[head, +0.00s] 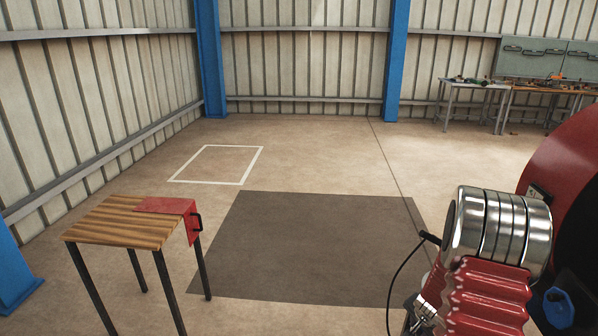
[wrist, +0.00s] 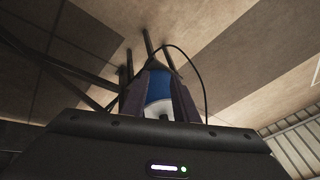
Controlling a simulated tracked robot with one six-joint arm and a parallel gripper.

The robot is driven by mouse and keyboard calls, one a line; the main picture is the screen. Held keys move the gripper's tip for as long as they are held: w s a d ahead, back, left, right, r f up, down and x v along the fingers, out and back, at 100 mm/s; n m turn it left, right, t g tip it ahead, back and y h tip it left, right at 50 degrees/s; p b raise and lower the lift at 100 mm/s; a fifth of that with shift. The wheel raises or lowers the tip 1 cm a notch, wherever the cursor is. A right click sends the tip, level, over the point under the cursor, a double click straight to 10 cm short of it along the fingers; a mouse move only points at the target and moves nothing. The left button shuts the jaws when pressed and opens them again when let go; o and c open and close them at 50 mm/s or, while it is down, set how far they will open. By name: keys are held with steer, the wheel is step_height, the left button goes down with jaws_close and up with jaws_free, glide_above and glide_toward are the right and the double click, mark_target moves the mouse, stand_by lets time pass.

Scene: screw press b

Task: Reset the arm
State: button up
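My arm, with ribbed red covers and shiny metal rings, fills the lower right of the head view; my gripper is not seen there. In the wrist view my gripper (wrist: 159,96) shows two dark fingers standing up from its black body, apart from each other. A blue and white thing (wrist: 158,88) fills the gap between them. I cannot tell whether the fingers press on it or it lies beyond them. A thin black cable loops beside the fingers.
A wooden table (head: 120,224) with a red bracket (head: 168,206) stands at the left. A dark mat (head: 315,245) and a white floor outline (head: 215,164) lie in open floor. Workbenches (head: 470,86) stand at the back right, and blue pillars (head: 397,60) along the walls.

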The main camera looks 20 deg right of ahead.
steer(key=s+a+r+n+y, duration=0.1)
steer(key=a+r+n+y, duration=0.15)
steer(key=a+r, duration=0.55)
steer(key=s+a+r+n+y, duration=0.1)
steer(key=a+r+n, duration=0.35)
steer(key=a, duration=0.65)
steer(key=s+a+r+n+t, duration=0.1)
steer(key=s+a+r+n, duration=0.3)
steer(key=a+r, duration=0.6)
steer(key=s+a+r+n+t, duration=0.1)
steer(key=s+a+r+n, duration=0.3)
steer(key=s+a+r, duration=0.4)
step_height(320, 180, up, 3)
steer(key=shift+a+r+n, duration=0.1)
steer(key=shift+a+n, duration=0.3)
steer(key=shift+a, duration=0.6)
steer(key=shift+s+d, duration=0.1)
